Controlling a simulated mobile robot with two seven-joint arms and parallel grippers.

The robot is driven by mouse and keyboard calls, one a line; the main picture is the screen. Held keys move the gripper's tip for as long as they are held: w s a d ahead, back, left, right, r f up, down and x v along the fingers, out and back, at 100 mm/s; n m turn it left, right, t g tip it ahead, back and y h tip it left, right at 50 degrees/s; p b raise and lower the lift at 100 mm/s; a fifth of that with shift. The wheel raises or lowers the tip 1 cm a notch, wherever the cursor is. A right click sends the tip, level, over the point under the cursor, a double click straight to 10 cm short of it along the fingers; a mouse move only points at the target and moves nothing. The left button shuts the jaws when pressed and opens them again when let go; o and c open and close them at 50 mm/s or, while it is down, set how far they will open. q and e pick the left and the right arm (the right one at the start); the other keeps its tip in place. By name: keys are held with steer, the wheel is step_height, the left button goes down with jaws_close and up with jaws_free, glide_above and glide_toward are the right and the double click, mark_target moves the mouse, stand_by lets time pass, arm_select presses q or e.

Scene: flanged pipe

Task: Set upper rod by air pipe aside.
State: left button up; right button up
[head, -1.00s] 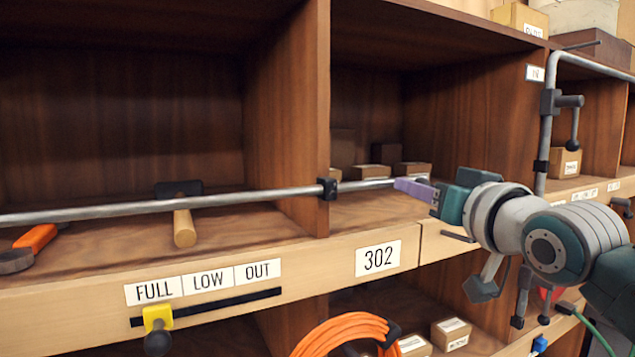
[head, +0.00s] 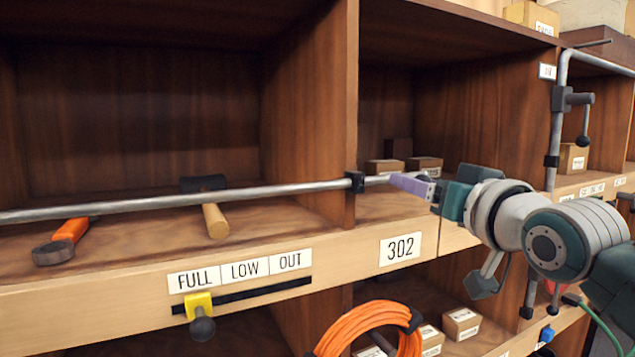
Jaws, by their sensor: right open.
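A long grey metal rod (head: 230,194) runs level across the front of the shelf compartments. A black clip (head: 355,182) sits around it at the upright divider. My right gripper (head: 412,186), with pale purple fingers, is open at the right part of the rod, just right of the clip. The fingers hide the rod there, and I cannot tell whether they touch it. A grey pipe (head: 555,125) with a lever valve (head: 578,100) stands upright at the right and bends over at the top. My left gripper is not in view.
A hammer (head: 215,220) and an orange-handled tool (head: 68,232) lie in the left compartment, behind the rod. Small boxes (head: 424,166) stand behind my right gripper. An orange hose coil (head: 365,325) hangs at the bottom.

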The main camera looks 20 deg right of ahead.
steer(key=shift+s, duration=0.15)
steer(key=shift+s+f, duration=0.1)
steer(key=shift+s, duration=0.15)
steer(key=s+b, duration=0.1)
steer(key=s, duration=0.2)
steer(key=s+b, duration=0.1)
steer(key=s, duration=0.2)
steer(key=s+a+b, duration=0.1)
steer(key=s, duration=0.2)
steer(key=shift+s+a+b, duration=0.1)
steer(key=shift+b, duration=0.3)
